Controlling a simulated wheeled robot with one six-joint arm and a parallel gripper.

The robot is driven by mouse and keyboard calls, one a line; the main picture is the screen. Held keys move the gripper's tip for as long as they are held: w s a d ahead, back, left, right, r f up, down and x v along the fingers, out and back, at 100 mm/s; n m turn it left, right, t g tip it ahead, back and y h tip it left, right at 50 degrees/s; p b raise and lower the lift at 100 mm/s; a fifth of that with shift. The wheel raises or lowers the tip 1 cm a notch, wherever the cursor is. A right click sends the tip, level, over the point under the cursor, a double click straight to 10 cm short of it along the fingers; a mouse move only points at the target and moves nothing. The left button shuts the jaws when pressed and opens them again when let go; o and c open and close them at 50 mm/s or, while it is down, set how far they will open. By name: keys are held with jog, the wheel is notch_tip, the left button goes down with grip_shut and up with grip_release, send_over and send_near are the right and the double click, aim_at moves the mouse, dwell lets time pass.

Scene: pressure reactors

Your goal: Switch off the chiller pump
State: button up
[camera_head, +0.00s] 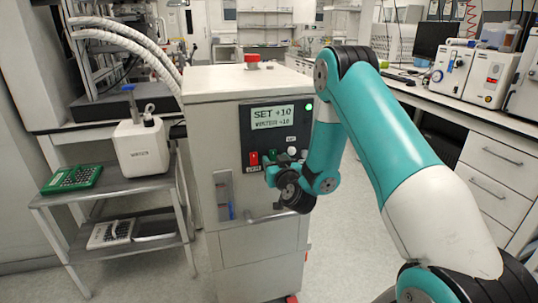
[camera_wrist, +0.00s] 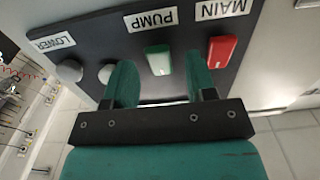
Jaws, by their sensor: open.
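The chiller (camera_head: 262,235) is a grey cabinet with a dark control panel (camera_head: 246,140). Its display (camera_head: 272,116) reads SET +10 and WATER +10, and a green lamp (camera_head: 308,107) glows beside it. In the wrist view, which is upside down, the green pump switch (camera_wrist: 158,61) is labelled PUMP. It appears between the two fingers of my gripper (camera_wrist: 160,76), which are apart and empty. My gripper is in front of the panel's lower edge in the head view (camera_head: 270,176); I cannot tell whether it touches the panel.
The red main switch (camera_wrist: 222,51) sits beside the pump switch, close to one finger. Two round buttons (camera_wrist: 70,71) lie on the other side, near a LOWER label. A red knob (camera_head: 252,61) tops the chiller. A shelf cart (camera_head: 110,188) stands at left, a bench at right.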

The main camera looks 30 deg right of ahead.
jog(key=shift+w+d, duration=0.2)
jog(key=shift+w, duration=0.2)
jog(key=shift+c, duration=0.5)
